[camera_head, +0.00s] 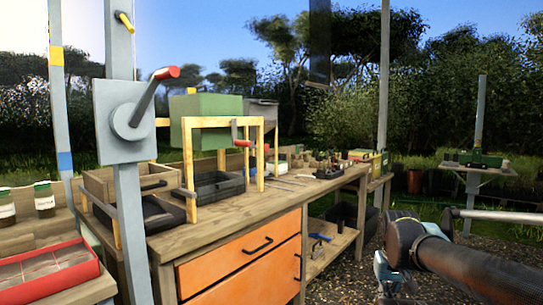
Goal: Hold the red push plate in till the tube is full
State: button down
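A small red piece (242,143) sits on a grey bracket at the yellow wooden frame (188,160) on the bench. It may be the red push plate, but it is too small to be sure. A black tray (220,188) stands under the frame. I cannot pick out the tube or see how full it is. My arm (455,268) reaches in from the lower right, well apart from the frame.
A grey post with a red-handled crank (150,92) stands at the near left. The wooden bench (160,245) has orange drawers (240,262). A red tray (92,268) is at lower left. Small pots (325,172) crowd the bench's far end. Gravel ground lies right of the bench.

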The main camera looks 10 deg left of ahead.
aim_at(266, 147)
jog(key=u, duration=0.3)
jog(key=i, duration=1)
jog(key=z, duration=0.05)
